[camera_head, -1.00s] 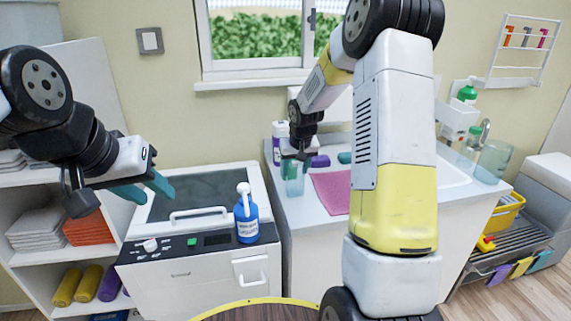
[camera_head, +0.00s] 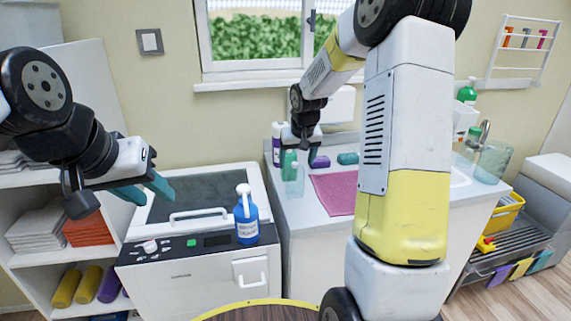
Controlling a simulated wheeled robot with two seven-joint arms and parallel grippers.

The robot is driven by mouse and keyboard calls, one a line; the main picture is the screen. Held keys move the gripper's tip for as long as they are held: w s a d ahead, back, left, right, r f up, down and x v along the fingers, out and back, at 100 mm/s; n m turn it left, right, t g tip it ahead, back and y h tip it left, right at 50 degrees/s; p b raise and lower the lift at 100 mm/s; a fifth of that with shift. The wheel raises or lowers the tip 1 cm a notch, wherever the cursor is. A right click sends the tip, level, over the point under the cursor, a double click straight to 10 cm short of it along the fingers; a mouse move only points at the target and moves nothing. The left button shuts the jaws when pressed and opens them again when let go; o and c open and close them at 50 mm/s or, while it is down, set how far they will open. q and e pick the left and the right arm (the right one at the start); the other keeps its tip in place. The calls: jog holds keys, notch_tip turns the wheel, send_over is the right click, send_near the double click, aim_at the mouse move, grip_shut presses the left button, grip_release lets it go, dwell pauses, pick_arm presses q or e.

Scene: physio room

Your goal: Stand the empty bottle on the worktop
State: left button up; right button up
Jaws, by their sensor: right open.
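The empty bottle (camera_head: 294,183) looks clear and pale teal. It stands upright on the white worktop (camera_head: 301,208), near the worktop's left edge. My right gripper (camera_head: 303,163) is open just above and around the bottle's top, with one teal finger on each side. Whether a finger still touches the bottle I cannot tell. My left gripper (camera_head: 148,190) is open and empty over the left part of the white machine with the grey lid.
A pink cloth (camera_head: 335,193) lies right of the bottle. A white and purple bottle (camera_head: 277,146) and a teal item (camera_head: 348,158) stand behind. A blue pump bottle (camera_head: 246,220) is on the white machine (camera_head: 185,262). My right arm hides part of the sink counter.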

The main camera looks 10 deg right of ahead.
jog(key=s+a+r, duration=0.2)
jog(key=s+r, duration=1.2)
jog(key=s, duration=0.3)
jog(key=s+a+t+y, duration=0.1)
jog(key=s+a+y, duration=0.1)
jog(key=s, duration=1.2)
jog(key=shift+s+a+t, duration=0.15)
jog(key=shift+s+t, duration=0.15)
